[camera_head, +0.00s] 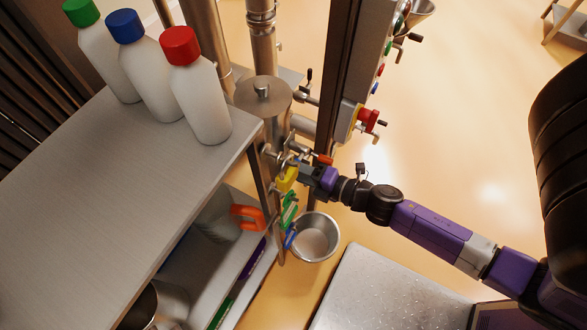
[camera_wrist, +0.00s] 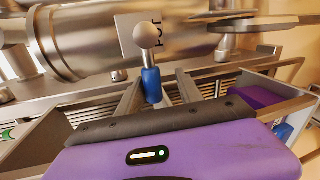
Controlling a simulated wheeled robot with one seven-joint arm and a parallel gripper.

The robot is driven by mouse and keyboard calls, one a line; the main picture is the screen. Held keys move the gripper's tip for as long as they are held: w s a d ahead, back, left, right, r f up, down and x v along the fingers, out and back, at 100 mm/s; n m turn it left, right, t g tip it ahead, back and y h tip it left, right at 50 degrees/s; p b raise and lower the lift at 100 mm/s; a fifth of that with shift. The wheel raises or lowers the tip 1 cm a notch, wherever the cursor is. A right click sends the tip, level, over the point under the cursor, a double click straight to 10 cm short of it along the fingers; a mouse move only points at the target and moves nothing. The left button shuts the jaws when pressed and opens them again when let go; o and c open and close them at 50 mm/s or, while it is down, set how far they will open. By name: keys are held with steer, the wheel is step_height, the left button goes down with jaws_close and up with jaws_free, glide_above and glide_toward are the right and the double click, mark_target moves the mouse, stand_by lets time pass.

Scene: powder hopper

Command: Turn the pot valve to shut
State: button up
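In the wrist view a valve lever with a round metal knob (camera_wrist: 148,36) and a blue sleeve (camera_wrist: 151,85) stands in front of a horizontal steel pipe or vessel (camera_wrist: 85,42). A pale plate (camera_wrist: 128,38) with dark lettering, apparently "POT", is partly behind the knob. My gripper (camera_wrist: 158,88) is open, with one finger on each side of the blue sleeve and a visible gap on the right. I cannot tell whether the left finger touches it.
A red-orange handle (camera_head: 325,159) and a yellow piece (camera_head: 287,180) are close to my gripper. A steel bowl (camera_head: 314,238) is below. Three capped bottles (camera_head: 198,95) stand on the table (camera_head: 90,185). Open floor lies right.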

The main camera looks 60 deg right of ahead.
steer(key=b+v, duration=0.1)
steer(key=v, duration=0.6)
steer(key=shift+s, duration=0.4)
stand_by(0.4)
steer(key=s+a+r+m, duration=0.4)
steer(key=a+r+m, duration=0.3)
steer(key=m, duration=0.2)
steer(key=s+a+r+m, duration=0.3)
steer(key=a+r+m, duration=0.4)
steer(key=m, duration=0.3)
steer(key=shift+s+a+r+g, duration=0.3)
steer(key=shift+s+a, duration=0.1)
steer(key=shift+a, duration=0.35)
